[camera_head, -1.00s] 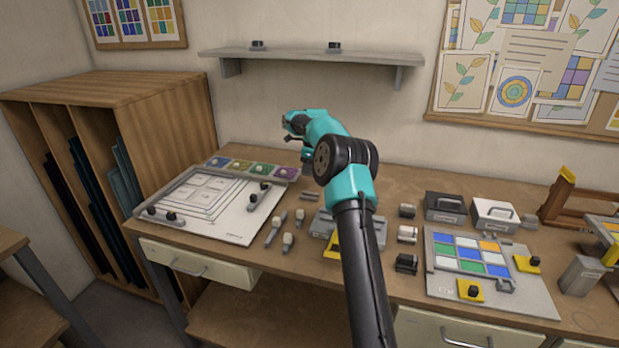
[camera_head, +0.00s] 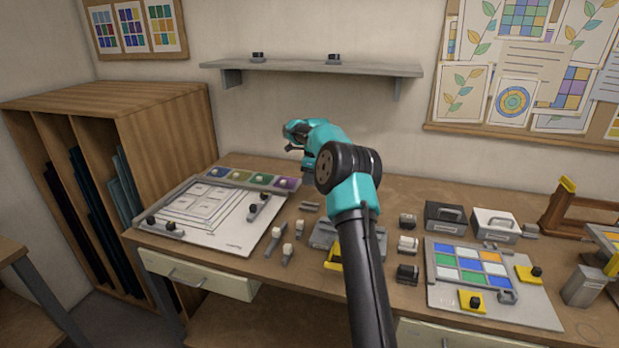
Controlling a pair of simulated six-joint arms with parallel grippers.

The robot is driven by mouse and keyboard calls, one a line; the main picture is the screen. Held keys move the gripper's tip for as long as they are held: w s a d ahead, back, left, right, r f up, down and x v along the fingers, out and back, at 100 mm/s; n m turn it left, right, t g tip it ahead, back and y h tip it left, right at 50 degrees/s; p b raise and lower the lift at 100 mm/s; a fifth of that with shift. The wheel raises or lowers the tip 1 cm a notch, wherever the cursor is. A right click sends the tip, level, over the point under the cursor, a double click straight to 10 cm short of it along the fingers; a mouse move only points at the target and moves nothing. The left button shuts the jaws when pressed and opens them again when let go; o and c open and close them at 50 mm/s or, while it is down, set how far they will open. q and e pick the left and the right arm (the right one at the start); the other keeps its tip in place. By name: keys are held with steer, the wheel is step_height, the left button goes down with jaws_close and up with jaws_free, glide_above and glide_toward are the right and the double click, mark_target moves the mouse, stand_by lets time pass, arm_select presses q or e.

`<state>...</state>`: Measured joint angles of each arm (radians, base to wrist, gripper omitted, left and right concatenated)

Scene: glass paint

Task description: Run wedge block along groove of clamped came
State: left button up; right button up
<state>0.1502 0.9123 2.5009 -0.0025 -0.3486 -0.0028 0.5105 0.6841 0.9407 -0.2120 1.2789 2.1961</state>
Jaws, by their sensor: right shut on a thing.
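My right arm reaches up the middle of the view, and its teal gripper (camera_head: 291,141) hangs over the back of the bench. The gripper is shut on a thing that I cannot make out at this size. A grey fixture with a yellow handle (camera_head: 333,257) lies on the bench, partly hidden behind my right arm. I cannot tell whether a came is clamped in it. A short grey bar (camera_head: 309,206) lies just beyond the fixture. I cannot pick out the wedge block for certain. My left gripper is not in view.
A white pattern board (camera_head: 235,243) lies at the left, with coloured tiles (camera_head: 258,180) behind it. Several small tools (camera_head: 287,252) lie between board and fixture. Black and white boxes (camera_head: 443,216) and a coloured glass panel (camera_head: 470,262) stand at the right. A wall shelf (camera_head: 310,67) is above.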

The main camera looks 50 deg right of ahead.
steer(key=s+a+r, duration=0.1)
steer(key=s+a, duration=0.2)
steer(key=s, duration=0.3)
steer(key=s+a+r, duration=0.1)
steer(key=s+a, duration=0.2)
steer(key=s, duration=0.4)
steer(key=shift+a+r, duration=0.15)
steer(key=shift+a, duration=0.25)
steer(key=shift+f, duration=1.5)
